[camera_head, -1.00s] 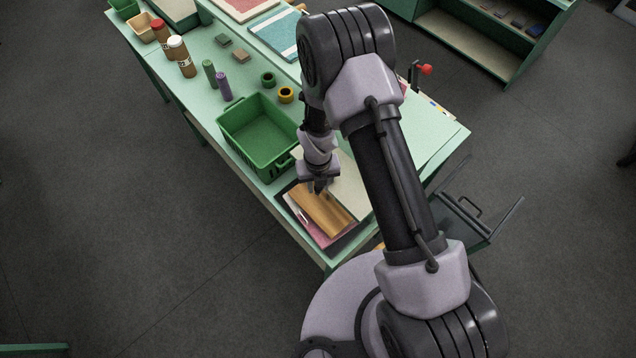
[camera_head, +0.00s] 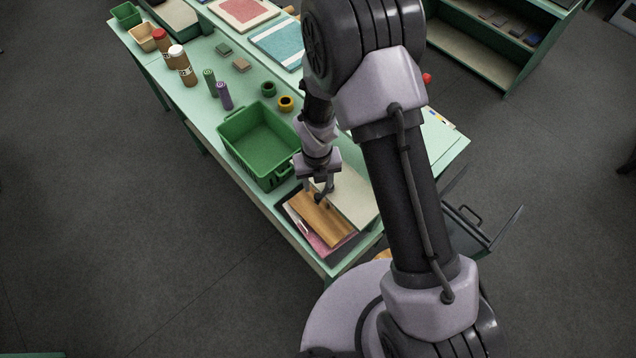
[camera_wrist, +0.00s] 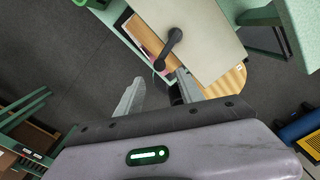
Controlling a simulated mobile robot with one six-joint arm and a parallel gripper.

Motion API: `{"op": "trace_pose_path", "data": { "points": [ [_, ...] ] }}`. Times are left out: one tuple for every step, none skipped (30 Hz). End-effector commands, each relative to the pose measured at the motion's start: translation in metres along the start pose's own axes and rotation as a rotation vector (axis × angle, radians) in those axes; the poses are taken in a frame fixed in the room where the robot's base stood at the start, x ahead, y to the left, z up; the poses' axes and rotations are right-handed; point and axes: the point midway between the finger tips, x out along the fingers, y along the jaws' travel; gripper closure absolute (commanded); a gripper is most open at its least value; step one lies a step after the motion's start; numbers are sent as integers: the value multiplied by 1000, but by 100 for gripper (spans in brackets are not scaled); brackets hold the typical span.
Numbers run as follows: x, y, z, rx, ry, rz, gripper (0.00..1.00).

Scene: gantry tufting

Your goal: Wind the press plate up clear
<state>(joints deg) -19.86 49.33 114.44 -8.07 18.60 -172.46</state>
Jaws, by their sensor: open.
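The press plate (camera_head: 354,198) is a flat beige slab at the near end of the green bench. A wooden board (camera_head: 318,218) shows beside and below its left edge. In the wrist view the plate (camera_wrist: 195,35) fills the top middle, with a dark crank (camera_wrist: 171,48) over it, ending in a round knob. My gripper (camera_head: 318,187) is above the board and the plate's left edge. In the wrist view my gripper (camera_wrist: 157,92) is open and empty, its two pale fingers apart just below the crank. I see no contact with the crank.
A green basket (camera_head: 228,136) stands left of my gripper on the bench. Behind it are yellow and dark green rings, bottles and small blocks. A grey-framed cart or stand (camera_head: 478,228) is at the right. Open dark floor lies left of the bench.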

Motion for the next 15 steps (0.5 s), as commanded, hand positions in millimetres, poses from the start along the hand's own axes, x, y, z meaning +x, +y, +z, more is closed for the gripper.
{"op": "trace_pose_path", "data": {
  "points": [
    [0, 0, 0, 0, 0, 0, 59],
    [1, 0, 1, 6, 0, 0, 65],
    [3, 2, 3, 34, 1, -2, 73],
    [5, 4, 6, 79, 4, -5, 79],
    [8, 7, 9, 146, 9, -9, 85],
    [13, 12, 16, 273, 17, -19, 93],
    [15, 17, 22, 395, 23, -30, 98],
    [17, 22, 27, 531, 28, -45, 100],
    [18, 29, 35, 730, 32, -69, 100],
    [16, 35, 40, 882, 31, -89, 100],
    [14, 40, 44, 1034, 26, -110, 100],
    [10, 46, 49, 1231, 15, -137, 100],
    [6, 51, 52, 1372, 4, -157, 100],
    [2, 55, 54, 1505, -9, -174, 100],
    [-5, 60, 57, 1669, -29, -194, 100]
  ]
}}
